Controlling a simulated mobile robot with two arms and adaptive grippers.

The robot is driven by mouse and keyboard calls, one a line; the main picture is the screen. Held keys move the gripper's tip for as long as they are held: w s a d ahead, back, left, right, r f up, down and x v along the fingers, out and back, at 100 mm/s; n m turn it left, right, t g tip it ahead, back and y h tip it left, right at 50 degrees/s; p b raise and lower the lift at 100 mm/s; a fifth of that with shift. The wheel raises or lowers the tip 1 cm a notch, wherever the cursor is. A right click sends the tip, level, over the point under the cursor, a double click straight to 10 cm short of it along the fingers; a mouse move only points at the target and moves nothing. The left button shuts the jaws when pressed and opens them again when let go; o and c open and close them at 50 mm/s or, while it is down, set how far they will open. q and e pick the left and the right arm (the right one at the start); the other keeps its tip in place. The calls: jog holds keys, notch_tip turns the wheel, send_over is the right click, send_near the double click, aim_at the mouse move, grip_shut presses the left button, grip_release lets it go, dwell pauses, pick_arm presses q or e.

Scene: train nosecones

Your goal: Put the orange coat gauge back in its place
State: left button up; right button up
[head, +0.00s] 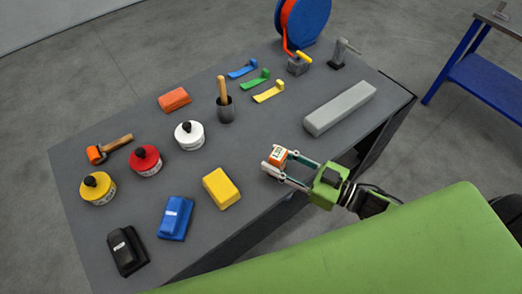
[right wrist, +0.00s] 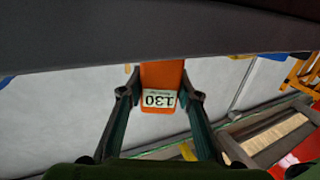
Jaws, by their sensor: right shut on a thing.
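The orange coat gauge (head: 279,154) has a white label and is held between the fingers of my right gripper (head: 274,161), over the right front part of the grey table. In the right wrist view the gauge (right wrist: 160,75) sits between both fingertips (right wrist: 160,97), its label reading 130 upside down. I cannot tell whether it touches the table. A blue gauge-like device (head: 175,218) and a black one (head: 127,251), each with a white label, lie at the table's front left. My left gripper is not in view.
Free surface lies between the yellow block and the grey bar.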

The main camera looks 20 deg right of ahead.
jog(key=shift+w+a, duration=0.4)
jog(key=shift+w, duration=0.1)
jog(key=x, duration=0.3)
jog(key=shift+a+r+p, duration=0.1)
jog(key=shift+r+p, duration=0.1)
jog(key=shift+p, duration=0.2)
jog(key=shift+w+a+p, duration=0.15)
jog(key=shift+w+p, duration=0.1)
jog(key=shift+p, duration=0.1)
jog(key=shift+f, duration=0.25)
jog(key=shift+s+f, duration=0.1)
jog(key=shift+f, duration=0.05)
jog(key=o, duration=1.2)
